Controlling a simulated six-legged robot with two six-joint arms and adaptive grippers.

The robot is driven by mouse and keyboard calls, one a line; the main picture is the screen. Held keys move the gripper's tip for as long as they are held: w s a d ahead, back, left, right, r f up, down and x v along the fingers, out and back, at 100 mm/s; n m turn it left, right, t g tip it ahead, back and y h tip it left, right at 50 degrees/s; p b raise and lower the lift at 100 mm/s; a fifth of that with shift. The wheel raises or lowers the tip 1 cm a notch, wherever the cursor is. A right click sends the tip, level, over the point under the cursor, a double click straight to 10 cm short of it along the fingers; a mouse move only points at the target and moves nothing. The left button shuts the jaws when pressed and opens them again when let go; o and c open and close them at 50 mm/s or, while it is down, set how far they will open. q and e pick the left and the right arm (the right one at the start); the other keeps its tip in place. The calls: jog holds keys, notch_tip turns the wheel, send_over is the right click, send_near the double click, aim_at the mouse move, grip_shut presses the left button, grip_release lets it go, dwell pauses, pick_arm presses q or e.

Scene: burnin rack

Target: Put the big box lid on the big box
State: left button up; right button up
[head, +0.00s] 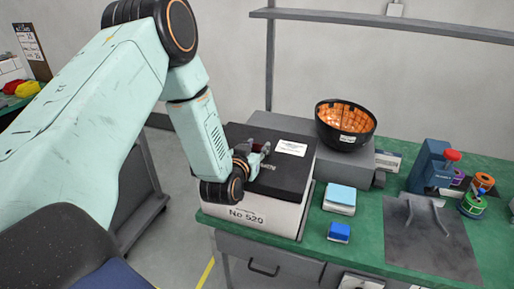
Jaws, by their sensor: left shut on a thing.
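The big box (262,214) is pale with "No 520" on its front, at the left end of the green bench. The big box lid (287,172) is black with a white label and lies over the top of the box. From this view I cannot tell whether it is fully seated. My left gripper (262,150) is over the lid and shut on a part of it, probably a handle, mostly hidden by the fingers and wrist. My right gripper is not in view.
A black bowl with an orange inside (346,124) stands on a grey block behind the box. A light blue box (340,198), a small blue box (339,232), a dark mat (432,240) and spools (473,203) lie to the right. A shelf (390,22) runs above.

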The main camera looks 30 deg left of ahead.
pick_arm(q)
jog(key=shift+w+d, duration=0.1)
jog(key=shift+d, duration=0.15)
jog(key=shift+a, duration=0.15)
jog(key=shift+f, duration=0.2)
jog(key=shift+f, duration=0.15)
dwell(0.4)
jog(key=shift+f+b, duration=0.3)
jog(key=shift+b, duration=0.15)
jog(key=shift+f, duration=0.35)
